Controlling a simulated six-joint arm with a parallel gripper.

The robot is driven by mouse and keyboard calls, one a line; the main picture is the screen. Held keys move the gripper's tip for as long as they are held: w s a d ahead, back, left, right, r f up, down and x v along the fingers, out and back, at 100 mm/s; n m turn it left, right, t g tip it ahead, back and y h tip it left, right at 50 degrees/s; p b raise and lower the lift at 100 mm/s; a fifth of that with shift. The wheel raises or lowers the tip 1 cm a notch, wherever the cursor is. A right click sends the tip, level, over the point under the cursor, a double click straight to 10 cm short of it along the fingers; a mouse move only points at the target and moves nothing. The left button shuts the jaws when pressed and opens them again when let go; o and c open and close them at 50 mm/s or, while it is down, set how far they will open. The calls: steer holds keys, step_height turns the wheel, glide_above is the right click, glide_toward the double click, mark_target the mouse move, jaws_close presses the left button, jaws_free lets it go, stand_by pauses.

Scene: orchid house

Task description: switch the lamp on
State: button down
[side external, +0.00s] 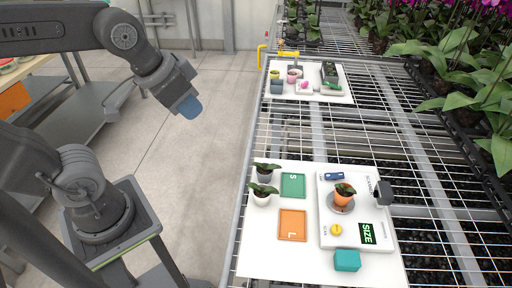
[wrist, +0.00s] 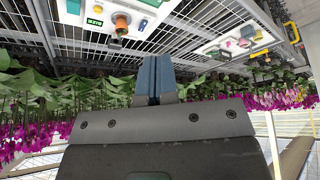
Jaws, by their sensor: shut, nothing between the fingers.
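A white board unit (side external: 328,238) lies on the bench at right. It carries a black SIZE display (side external: 367,233), a yellow knob (side external: 336,230), a small blue part (side external: 334,176) and an orange pot with a plant (side external: 344,196) on a grey disc. A dark block (side external: 384,192) stands at its right edge; I cannot tell whether it is the lamp, or whether any lamp is lit. My gripper (side external: 188,107) is shut and empty, in the air over the floor, left of the bench and well apart from the unit. Its blue fingers (wrist: 153,77) are together in the wrist view.
A second white board (side external: 335,98) with small pots and tools lies farther back. Orchids (side external: 430,55) line the right side.

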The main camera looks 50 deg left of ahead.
steer(key=shift+s+a+f, duration=0.1)
steer(key=shift+s+f, duration=0.1)
steer(key=shift+s, duration=0.5)
steer(key=c, duration=1.6)
jaws_free()
steer(key=shift+s+a+f+n, duration=0.1)
steer(key=shift+s+f+n, duration=0.05)
steer(key=shift+s+n, duration=0.15)
steer(key=shift+o, duration=0.9)
steer(key=shift+w, duration=0.1)
steer(key=o, duration=0.5)
steer(key=w+d+r+m, duration=0.1)
steer(key=w+d+m, duration=0.1)
steer(key=w, duration=0.6)
steer(key=shift+w+g+h, duration=0.15)
steer(key=shift+g+h, duration=0.15)
steer(key=shift+h, duration=0.1)
steer(key=m+g+h, duration=0.2)
steer(key=m, duration=0.5)
glide_above(335, 175)
steer(key=s+a, duration=0.4)
step_height(335, 175, down, 20)
steer(key=x, duration=1.3)
steer(key=shift+w+d+f, duration=0.2)
steer(key=shift+w+f, duration=0.1)
steer(key=shift+c, duration=0.2)
